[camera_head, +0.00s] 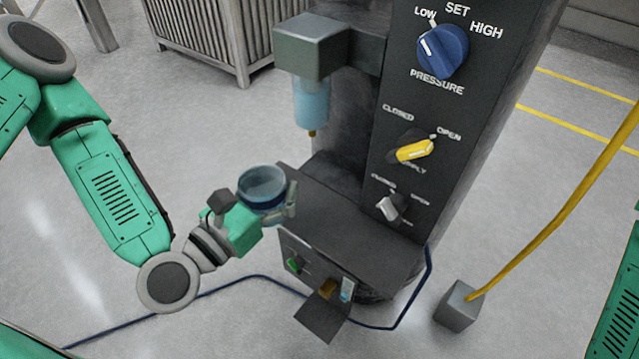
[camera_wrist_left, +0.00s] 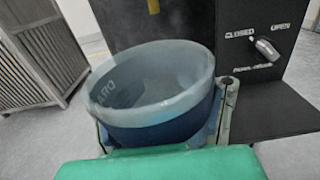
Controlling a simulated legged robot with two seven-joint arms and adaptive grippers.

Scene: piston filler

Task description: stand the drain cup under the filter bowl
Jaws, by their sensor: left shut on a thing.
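The drain cup (camera_head: 262,186) is a translucent blue-grey round cup, upright in my left gripper (camera_head: 268,212). The gripper is shut on its sides, and the cup also fills the middle of the left wrist view (camera_wrist_left: 155,90). The filter bowl (camera_head: 311,103) is a light blue cylinder with a small brown drain tip, hanging under a grey block. The cup is in front of and to the left of the bowl in the head view, near the left edge of the machine's dark shelf (camera_head: 345,215). My right gripper is not in view.
The dark panel carries a blue pressure knob (camera_head: 443,52), a yellow supply lever (camera_head: 415,150) and a grey lever (camera_head: 391,207). A small tray (camera_head: 323,318) juts out below the shelf. A dark hose (camera_head: 225,284) crosses the floor. The shelf top under the bowl is clear.

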